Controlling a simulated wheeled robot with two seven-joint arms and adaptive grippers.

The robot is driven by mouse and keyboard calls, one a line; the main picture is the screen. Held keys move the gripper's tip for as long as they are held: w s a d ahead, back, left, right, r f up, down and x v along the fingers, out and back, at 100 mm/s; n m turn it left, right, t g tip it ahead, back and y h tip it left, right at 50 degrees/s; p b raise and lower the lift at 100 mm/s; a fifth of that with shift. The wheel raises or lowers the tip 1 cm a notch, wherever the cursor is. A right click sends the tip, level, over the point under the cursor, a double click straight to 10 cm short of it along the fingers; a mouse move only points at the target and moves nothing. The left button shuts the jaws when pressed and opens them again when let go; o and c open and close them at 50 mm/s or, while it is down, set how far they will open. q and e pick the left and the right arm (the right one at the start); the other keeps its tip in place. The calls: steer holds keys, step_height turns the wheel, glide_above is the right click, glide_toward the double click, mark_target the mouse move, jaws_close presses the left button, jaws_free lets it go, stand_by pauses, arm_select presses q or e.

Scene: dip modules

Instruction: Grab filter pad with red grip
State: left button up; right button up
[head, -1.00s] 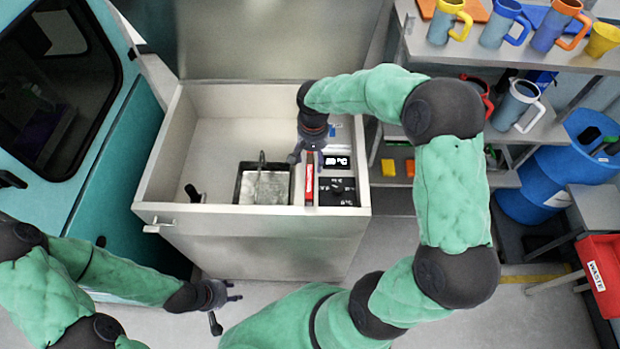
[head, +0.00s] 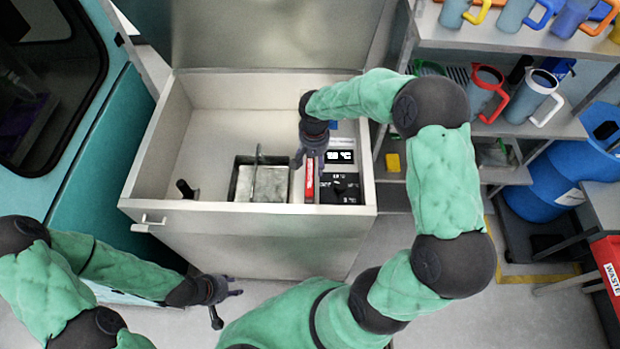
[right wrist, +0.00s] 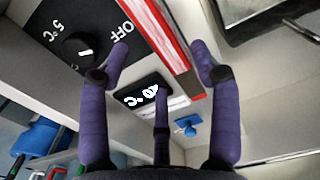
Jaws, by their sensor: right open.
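A narrow strip with a red grip and white part (head: 309,188) stands in the sink unit, between the basin and the black control panel; it looks like the filter pad. In the right wrist view the red and white strip (right wrist: 161,32) runs diagonally between the finger tips. My right gripper (head: 309,164) is over its far end, fingers pointing down. In the right wrist view the right gripper (right wrist: 163,50) is open, with its fingers apart on both sides of the strip. I cannot tell whether they touch it. My left gripper (head: 232,292) is open and empty in front of the unit.
The sink unit's pale wall (head: 150,150) surrounds the work area. A metal basin (head: 270,184) lies left of the strip; a control panel (head: 340,188) and temperature display (head: 340,157) lie right. A black handle (head: 186,188) stands at left. Shelves with jugs (head: 486,90) are right.

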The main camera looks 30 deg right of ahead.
mark_target(312, 168)
steer(key=shift+a+f, duration=0.15)
steer(key=shift+f, duration=0.45)
steer(key=f+b, duration=0.1)
steer(key=f, duration=0.3)
steer(key=shift+a, duration=0.2)
steer(key=c, duration=1.3)
